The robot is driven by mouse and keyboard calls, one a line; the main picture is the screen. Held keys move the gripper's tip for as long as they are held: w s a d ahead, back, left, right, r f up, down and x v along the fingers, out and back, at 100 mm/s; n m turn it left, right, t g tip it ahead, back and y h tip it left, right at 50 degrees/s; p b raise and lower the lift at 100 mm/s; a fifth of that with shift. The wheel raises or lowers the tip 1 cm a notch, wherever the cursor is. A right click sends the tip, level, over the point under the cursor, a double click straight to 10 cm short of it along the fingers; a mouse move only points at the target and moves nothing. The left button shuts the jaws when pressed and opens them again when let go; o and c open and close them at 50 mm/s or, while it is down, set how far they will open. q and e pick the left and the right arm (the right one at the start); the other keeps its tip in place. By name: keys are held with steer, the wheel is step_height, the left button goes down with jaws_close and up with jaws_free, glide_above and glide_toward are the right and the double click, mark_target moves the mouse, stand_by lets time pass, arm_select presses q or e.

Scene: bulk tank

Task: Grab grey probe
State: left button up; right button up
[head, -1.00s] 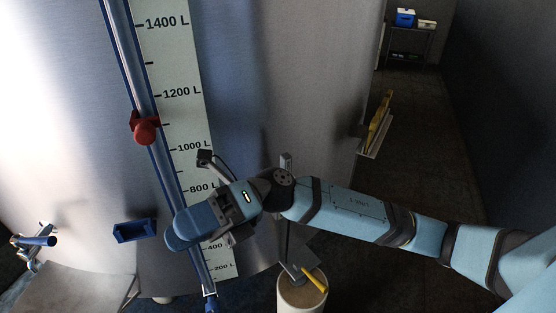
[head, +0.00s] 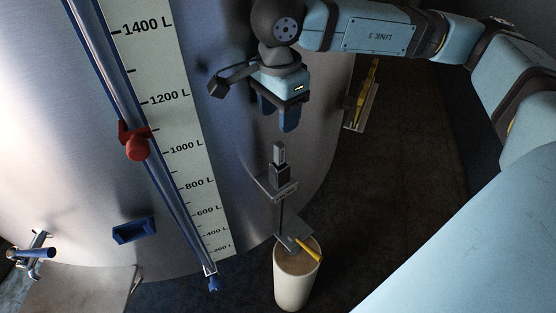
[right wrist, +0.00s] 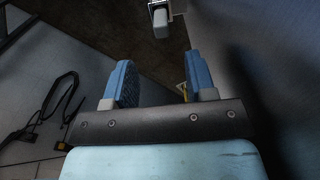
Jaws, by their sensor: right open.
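The grey probe (head: 280,162) stands upright in a small bracket (head: 284,192) on the tank's side, its dark stem running down below. A grey block at the top of the right wrist view (right wrist: 160,20) looks like the same probe. My right gripper (head: 279,125) is above the probe, pointing down with its blue fingers apart. In the right wrist view, the space between the fingertips (right wrist: 163,72) is empty, and the grey block lies beyond them. The gripper and probe are not touching. My left gripper is not in view.
The steel tank (head: 225,60) fills the left, with a litre scale (head: 170,110), a red clamp (head: 135,142) and a blue tray (head: 133,231). A pale cylinder (head: 295,280) with a yellow-handled tool (head: 308,250) stands under the probe.

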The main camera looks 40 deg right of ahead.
mark_target(280, 144)
step_height(280, 144, down, 5)
steer(key=shift+f, duration=0.15)
steer(key=f+p, duration=0.1)
steer(key=f, duration=0.1)
steer(key=f+p, duration=0.1)
steer(key=f, duration=0.1)
steer(key=shift+d+f, duration=0.2)
steer(key=shift+f, duration=0.2)
steer(key=shift+w+f, duration=0.1)
steer(key=shift+f, duration=0.25)
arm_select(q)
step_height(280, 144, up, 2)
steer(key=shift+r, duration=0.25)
arm_select(e)
steer(key=shift+c, duration=0.5)
jaws_close()
